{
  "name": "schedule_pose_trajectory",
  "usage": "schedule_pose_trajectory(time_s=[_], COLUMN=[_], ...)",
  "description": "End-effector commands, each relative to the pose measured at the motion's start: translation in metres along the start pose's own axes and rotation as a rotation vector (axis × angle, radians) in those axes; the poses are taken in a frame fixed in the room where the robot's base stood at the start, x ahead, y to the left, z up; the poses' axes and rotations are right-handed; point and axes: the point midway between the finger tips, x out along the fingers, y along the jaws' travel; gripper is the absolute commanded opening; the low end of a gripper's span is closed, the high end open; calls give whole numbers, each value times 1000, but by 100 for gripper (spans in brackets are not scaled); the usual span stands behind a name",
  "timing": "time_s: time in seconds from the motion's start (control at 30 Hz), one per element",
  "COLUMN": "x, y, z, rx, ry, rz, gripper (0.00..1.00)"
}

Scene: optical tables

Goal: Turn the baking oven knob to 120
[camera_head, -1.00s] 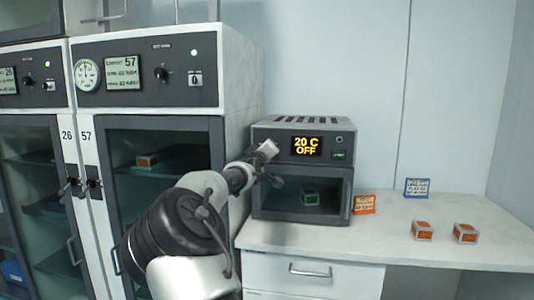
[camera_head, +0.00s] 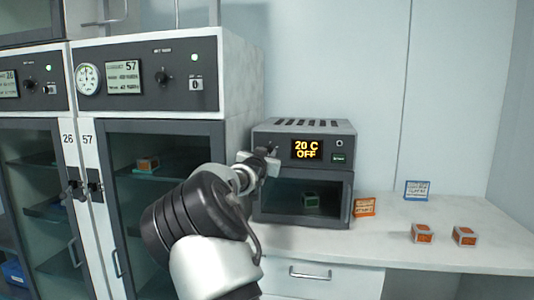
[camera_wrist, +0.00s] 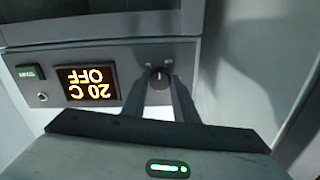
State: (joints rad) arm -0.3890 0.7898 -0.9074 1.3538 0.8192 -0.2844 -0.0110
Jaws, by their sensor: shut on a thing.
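The baking oven (camera_head: 343,125) is a small grey box on the white bench, with an orange display (camera_head: 306,149) that reads "20 C OFF". In the wrist view the oven panel (camera_wrist: 130,55) is upside down, and its display (camera_wrist: 87,84) reads the same. The dark round knob (camera_wrist: 159,78) has a pale pointer mark and sits between my fingertips. My gripper (camera_wrist: 160,82) is shut on the knob. In the head view my gripper (camera_head: 268,156) is at the left of the oven's front panel and hides the knob.
A green-topped box (camera_head: 311,200) shows behind the oven's glass door. An orange sign (camera_head: 364,207), a blue sign (camera_head: 417,190) and two orange boxes (camera_head: 423,232) (camera_head: 465,236) are on the bench (camera_head: 390,248). A tall cabinet (camera_head: 236,90) stands close on the left.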

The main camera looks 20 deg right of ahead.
Motion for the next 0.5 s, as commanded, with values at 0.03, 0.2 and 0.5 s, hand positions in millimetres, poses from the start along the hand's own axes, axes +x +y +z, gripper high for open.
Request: schedule_pose_trajectory(time_s=[0.03,0.2,0.5], x=[0,0,0], y=[1,1,0], z=[0,1,1], rx=[46,200,411], ry=[-1,-1,-1], rz=[1,1,1], gripper=[4,4,4])
